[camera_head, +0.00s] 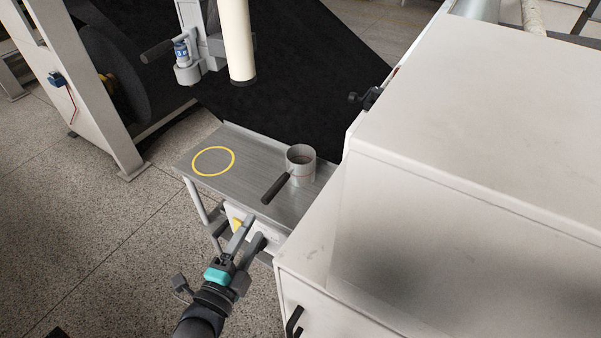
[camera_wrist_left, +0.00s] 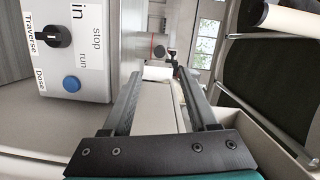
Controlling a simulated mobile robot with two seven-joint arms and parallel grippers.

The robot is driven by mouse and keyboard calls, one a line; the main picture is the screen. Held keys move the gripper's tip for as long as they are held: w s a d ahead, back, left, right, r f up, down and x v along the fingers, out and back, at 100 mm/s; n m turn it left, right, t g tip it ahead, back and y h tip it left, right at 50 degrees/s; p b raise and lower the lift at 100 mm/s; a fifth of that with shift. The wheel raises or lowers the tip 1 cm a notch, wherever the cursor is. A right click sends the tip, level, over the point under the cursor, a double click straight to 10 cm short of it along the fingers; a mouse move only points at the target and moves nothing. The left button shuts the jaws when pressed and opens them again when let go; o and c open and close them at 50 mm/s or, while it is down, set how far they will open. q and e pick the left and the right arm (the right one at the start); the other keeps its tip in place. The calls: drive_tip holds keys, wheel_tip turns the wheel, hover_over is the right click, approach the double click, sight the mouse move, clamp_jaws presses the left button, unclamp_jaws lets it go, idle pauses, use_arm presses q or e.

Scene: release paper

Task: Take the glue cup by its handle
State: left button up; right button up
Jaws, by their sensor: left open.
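The glue cup (camera_head: 300,166) is a grey round cup, upright on the metal shelf (camera_head: 237,189). Its dark handle (camera_head: 277,188) points toward the lower left, toward my left gripper. My left gripper (camera_head: 254,229) is open, just below the handle in the head view and apart from it, near the shelf's front edge. In the left wrist view the open fingers (camera_wrist_left: 160,78) have nothing between them. My right gripper is not in view.
A yellow ring (camera_head: 213,161) marks the shelf's left part, which is clear. A large white cabinet (camera_head: 480,160) stands close on the right. A control box (camera_wrist_left: 80,45) with a knob and blue button is beside the fingers. A pale roller (camera_head: 237,40) hangs behind.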

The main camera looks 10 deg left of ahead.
sight(270, 199)
use_arm(q)
drive_tip(key=w, duration=0.2)
drive_tip(key=w+d, duration=0.1)
drive_tip(key=w, duration=0.2)
drive_tip(key=w+b, duration=0.1)
drive_tip(key=w, duration=0.2)
drive_tip(key=shift+w+d+f, duration=0.15)
drive_tip(key=shift+w+d, duration=0.1)
drive_tip(key=shift+w, duration=0.65)
drive_tip(key=shift+w+d+f+b, duration=0.1)
drive_tip(key=shift+w+d+b, duration=0.1)
drive_tip(key=shift+w, duration=0.65)
drive_tip(key=shift+w+d+r+b, duration=0.1)
drive_tip(key=shift+w+b, duration=0.1)
drive_tip(key=shift+w, duration=0.6)
drive_tip(key=shift+w+d+f+b, duration=0.1)
drive_tip(key=shift+w+b, duration=0.1)
drive_tip(key=shift+w, duration=0.65)
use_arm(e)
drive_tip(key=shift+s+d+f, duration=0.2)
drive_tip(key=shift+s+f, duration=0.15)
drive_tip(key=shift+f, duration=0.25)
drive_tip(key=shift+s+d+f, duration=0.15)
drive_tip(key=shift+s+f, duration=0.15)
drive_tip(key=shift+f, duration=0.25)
use_arm(q)
clamp_jaws()
